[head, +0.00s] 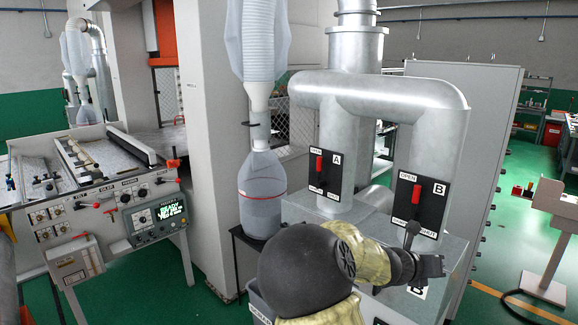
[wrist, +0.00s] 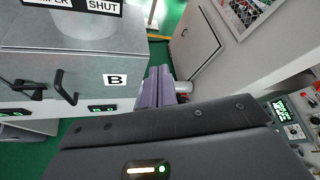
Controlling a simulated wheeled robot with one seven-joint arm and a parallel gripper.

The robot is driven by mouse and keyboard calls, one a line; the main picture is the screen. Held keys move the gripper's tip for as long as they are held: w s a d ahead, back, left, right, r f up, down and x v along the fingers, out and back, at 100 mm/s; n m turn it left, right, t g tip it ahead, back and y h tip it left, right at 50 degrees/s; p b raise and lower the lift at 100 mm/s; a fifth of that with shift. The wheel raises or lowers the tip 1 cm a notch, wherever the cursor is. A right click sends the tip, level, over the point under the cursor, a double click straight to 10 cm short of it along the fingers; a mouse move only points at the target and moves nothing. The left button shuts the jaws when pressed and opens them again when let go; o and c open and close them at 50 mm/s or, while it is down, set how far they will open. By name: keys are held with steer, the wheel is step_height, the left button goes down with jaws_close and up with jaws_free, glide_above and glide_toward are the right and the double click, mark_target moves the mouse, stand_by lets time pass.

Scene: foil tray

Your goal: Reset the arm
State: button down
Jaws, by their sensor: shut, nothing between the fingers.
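My arm crosses the bottom of the head view, with a dark round joint and yellowish covers. My gripper (head: 434,266) is at its right end, in front of the grey metal box below the damper B plate. In the wrist view, the purple-grey fingers (wrist: 159,86) are together with nothing between them. They appear beside the box's edge, near the B label (wrist: 115,79); whether they touch it I cannot tell.
Damper plates A (head: 335,165) and B (head: 418,205) have red handles towards their OPEN ends. The metal box (wrist: 75,50) has black handles (wrist: 65,88). A clear collection bottle (head: 262,195) stands left of the ducts. A control bench (head: 120,205) is farther left.

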steer(key=s+a+f+m+g+y, duration=0.3)
steer(key=s+a+f+m+y, duration=0.3)
steer(key=s+f+m, duration=0.65)
steer(key=s+a+r+m+y, duration=0.1)
steer(key=s+a+m+y, duration=0.2)
steer(key=a+m, duration=0.4)
steer(key=s+a+m+y, duration=0.2)
steer(key=s+a+m, duration=0.3)
steer(key=m, duration=0.5)
steer(key=a, duration=0.2)
steer(key=shift+a+r+g+y, duration=0.3)
steer(key=shift+a+r+y, duration=0.05)
steer(key=shift+y, duration=0.05)
steer(key=shift+s, duration=0.1)
